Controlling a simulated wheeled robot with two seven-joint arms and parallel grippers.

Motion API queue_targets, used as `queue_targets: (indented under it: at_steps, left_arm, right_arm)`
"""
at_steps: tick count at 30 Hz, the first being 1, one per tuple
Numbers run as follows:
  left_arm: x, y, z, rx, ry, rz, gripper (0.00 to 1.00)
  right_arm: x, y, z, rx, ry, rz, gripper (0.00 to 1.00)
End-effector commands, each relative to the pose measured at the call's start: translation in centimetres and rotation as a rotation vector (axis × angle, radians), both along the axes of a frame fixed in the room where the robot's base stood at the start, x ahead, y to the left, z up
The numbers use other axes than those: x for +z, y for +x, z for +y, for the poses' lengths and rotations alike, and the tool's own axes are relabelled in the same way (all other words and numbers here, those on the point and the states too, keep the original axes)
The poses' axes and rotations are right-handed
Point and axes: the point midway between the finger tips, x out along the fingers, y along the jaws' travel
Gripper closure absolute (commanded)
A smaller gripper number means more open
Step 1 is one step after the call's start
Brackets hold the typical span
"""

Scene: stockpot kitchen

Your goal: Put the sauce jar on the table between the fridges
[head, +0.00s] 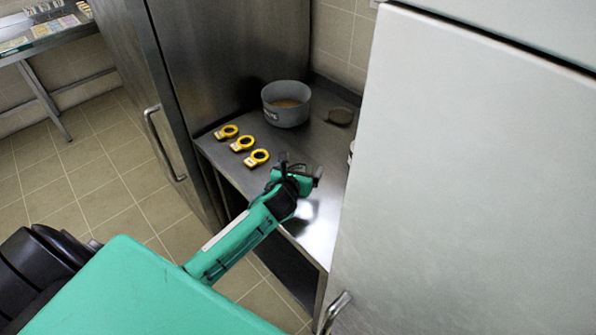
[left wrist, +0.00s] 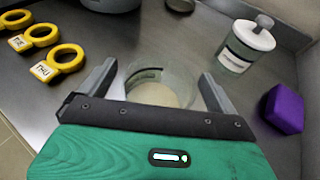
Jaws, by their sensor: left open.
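The steel table (head: 233,172) stands between two fridges, the left one (head: 175,75) dark steel and the right one (head: 440,150) pale. My left gripper (head: 300,168) is over the table's front part, open. In the left wrist view a clear glass jar (left wrist: 160,92) with pale beige contents and a label, which looks like the sauce jar, is between its spread fingers. The gripper hides the jar's lower part, and I cannot make the jar out in the head view. A gap shows beside the fingers. My right gripper is not in view.
A grey pot (head: 286,104) stands at the back, with several yellow labelled rings (head: 242,143) in front of it. A round flat item (head: 340,116) lies at the back right. A white-lidded jar (left wrist: 247,48) and a purple block (left wrist: 284,108) stand to the right.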

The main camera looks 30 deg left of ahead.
Motion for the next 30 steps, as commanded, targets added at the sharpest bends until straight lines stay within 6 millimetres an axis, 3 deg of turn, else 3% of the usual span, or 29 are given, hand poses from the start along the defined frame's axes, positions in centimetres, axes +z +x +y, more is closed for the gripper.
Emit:
queue_targets:
  at_steps: [5,21,30]
  left_arm:
    - [0.5,-1.1,-0.2,-0.001,0.002,-0.001,0.06]
    - [3.7,-9.7,-1.9,-0.002,0.002,-0.001,0.06]
    - [4.3,-11.1,-2.1,0.0,-0.001,-0.001,0.06]
  right_arm:
    - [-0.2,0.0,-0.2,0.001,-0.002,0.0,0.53]
    - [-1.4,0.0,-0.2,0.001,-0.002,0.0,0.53]
    - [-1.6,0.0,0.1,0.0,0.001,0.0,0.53]
